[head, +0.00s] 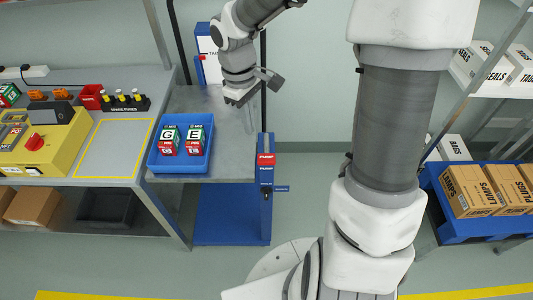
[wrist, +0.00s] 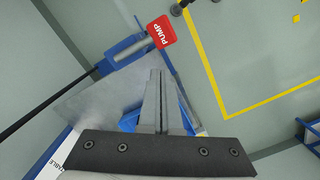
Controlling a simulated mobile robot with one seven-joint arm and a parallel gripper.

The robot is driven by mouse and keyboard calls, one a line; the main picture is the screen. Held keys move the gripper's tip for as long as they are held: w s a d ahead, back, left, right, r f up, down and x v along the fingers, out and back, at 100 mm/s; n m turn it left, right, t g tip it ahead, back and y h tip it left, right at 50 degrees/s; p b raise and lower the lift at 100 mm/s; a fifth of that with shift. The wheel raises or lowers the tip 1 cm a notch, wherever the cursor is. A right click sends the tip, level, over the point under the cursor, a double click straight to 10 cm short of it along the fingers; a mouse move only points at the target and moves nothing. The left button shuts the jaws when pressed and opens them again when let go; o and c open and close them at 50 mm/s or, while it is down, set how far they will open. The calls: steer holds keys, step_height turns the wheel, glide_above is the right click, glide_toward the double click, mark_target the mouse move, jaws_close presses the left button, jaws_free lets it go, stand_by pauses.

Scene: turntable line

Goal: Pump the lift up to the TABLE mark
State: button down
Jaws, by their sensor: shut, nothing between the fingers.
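The lift has a grey platform (head: 225,150) over a blue base (head: 231,220). A blue tray (head: 181,173) on the platform holds two boxes, marked G (head: 168,139) and E (head: 195,139). The red PUMP grip (head: 265,160) is on a blue post at the platform's right front corner; it also shows in the wrist view (wrist: 161,32). A white sign (head: 207,46) at the back is partly hidden by my arm. In the wrist view a TABLE label (wrist: 65,159) shows at lower left. My gripper (head: 238,98) is shut and empty above the platform's back, apart from the PUMP grip.
A workbench (head: 137,82) stands left of the lift, with a yellow machine (head: 40,146) and a yellow-outlined area (head: 114,147). Shelves with boxes and a blue pallet (head: 448,226) with cartons (head: 470,190) stand at right. Floor in front of the lift is clear.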

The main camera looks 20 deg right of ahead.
step_height(320, 180, up, 8)
steer(key=shift+w+a+f+p, duration=0.2)
steer(key=shift+w+a+p, duration=0.05)
steer(key=shift+w+p, duration=0.1)
steer(key=shift+d+f+p, duration=0.15)
steer(key=shift+p, duration=0.3)
